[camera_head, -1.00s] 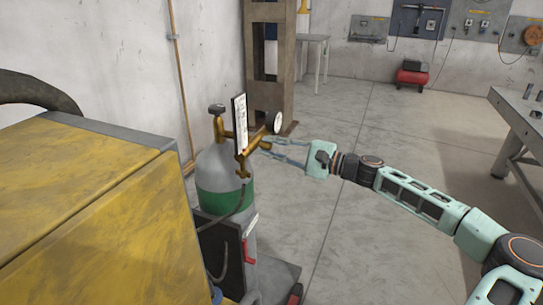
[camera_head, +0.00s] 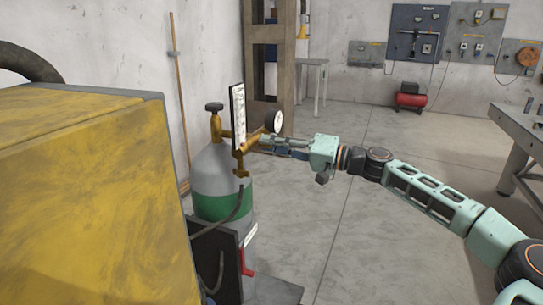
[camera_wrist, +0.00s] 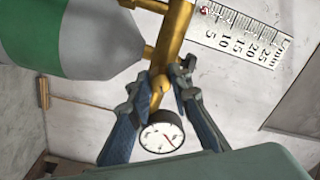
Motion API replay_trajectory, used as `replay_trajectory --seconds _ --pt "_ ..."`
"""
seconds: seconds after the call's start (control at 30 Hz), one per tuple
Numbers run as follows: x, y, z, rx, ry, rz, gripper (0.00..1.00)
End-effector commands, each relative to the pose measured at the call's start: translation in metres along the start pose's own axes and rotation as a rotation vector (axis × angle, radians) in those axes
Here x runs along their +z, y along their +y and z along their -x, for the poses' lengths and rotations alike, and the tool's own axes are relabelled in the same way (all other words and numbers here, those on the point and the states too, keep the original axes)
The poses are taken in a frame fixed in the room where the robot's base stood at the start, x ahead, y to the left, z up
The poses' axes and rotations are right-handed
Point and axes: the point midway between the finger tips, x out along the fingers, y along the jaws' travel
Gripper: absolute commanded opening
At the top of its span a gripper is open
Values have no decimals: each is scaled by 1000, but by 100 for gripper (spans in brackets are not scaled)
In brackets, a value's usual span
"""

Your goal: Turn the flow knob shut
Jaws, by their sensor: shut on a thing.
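The brass regulator (camera_head: 241,150) sits on top of a grey and green gas cylinder (camera_head: 213,168), with a flow scale plate (camera_head: 238,118) and a round white gauge (camera_head: 274,121). My gripper (camera_head: 266,141) reaches in from the right at the regulator's side, below the gauge. In the wrist view, the two fingers of my gripper (camera_wrist: 158,90) are on either side of the brass flow knob (camera_wrist: 159,84) and shut on it. The gauge (camera_wrist: 161,137) shows between the fingers, and the scale plate (camera_wrist: 240,34) is at upper right. The knob is hidden by the fingers in the head view.
A large yellow cabinet (camera_head: 80,190) fills the left foreground. The cylinder stands on a cart (camera_head: 222,262) with a hose. A brown steel column (camera_head: 257,65) stands behind the regulator. A workbench (camera_head: 525,130) is at the right. The floor between is clear.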

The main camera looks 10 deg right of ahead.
Motion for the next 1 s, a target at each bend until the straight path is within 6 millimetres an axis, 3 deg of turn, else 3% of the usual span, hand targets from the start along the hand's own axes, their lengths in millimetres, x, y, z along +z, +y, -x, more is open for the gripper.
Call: replay_trajectory --seconds 1.0 --pt "2 3 0 -3 -31 939 0"
